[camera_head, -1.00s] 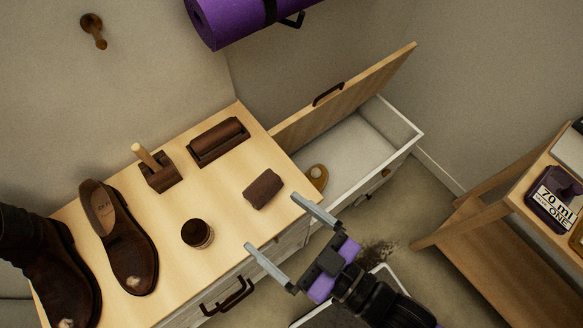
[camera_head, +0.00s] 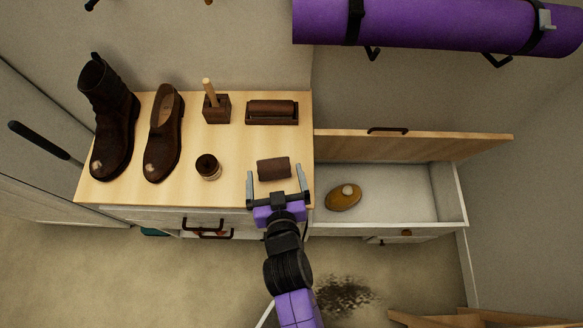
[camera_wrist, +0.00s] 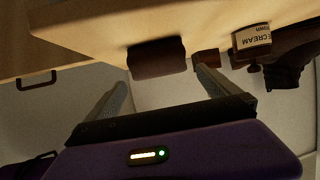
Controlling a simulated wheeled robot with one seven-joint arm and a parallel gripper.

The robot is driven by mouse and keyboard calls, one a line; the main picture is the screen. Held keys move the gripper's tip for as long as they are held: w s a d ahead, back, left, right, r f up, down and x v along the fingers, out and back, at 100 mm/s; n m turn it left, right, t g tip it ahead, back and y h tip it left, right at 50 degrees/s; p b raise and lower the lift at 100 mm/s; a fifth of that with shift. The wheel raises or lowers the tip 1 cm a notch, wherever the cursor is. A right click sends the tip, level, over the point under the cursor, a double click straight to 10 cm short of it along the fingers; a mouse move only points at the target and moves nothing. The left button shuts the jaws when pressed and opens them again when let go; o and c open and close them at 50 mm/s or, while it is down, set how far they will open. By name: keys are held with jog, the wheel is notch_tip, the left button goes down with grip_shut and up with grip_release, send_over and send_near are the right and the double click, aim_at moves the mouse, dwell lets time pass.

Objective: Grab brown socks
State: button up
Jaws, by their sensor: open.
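A dark brown rolled bundle, which looks like the brown socks (camera_head: 273,168), lies on the front right of the light wooden cabinet top (camera_head: 232,165). It also shows in the wrist view (camera_wrist: 157,57), just beyond the fingers and partly between their lines. My gripper (camera_head: 276,177) is open and empty. Its two grey fingers point at the bundle, one towards each side of it in the head view. In the wrist view my gripper (camera_wrist: 162,79) shows a gap between the fingers and the bundle, with no contact visible.
On the cabinet stand a tall boot (camera_head: 113,120), a shoe (camera_head: 165,135), a small round jar (camera_head: 208,167), a wooden block with a peg (camera_head: 216,108) and a dark roller holder (camera_head: 271,112). An open drawer (camera_head: 400,190) at right holds a yellow-brown oval item (camera_head: 343,197).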

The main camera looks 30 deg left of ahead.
aim_at(272, 157)
jog(key=shift+w+f, duration=0.1)
jog(key=shift+f, duration=0.05)
jog(key=shift+x, duration=3.75)
jog(key=shift+f, duration=0.15)
jog(key=c, duration=1.4)
jog(key=shift+o, duration=0.2)
